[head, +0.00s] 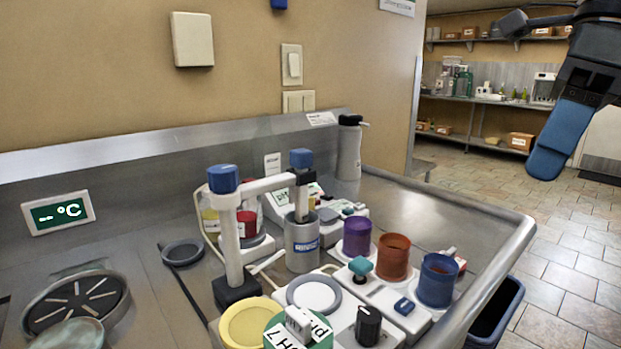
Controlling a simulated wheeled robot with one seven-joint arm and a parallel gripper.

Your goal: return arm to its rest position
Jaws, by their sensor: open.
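Part of my arm (592,70) shows at the upper right, dark grey with a long blue rounded panel (560,140) hanging over the aisle. It is apart from the counter and touches nothing that I can see. The arm runs out of the picture at the top and right edges. I cannot make out the fingers of my gripper in this view.
A blue bin (495,312) stands beside the counter. The tiled floor (560,245) looks clear toward the back shelves (480,100).

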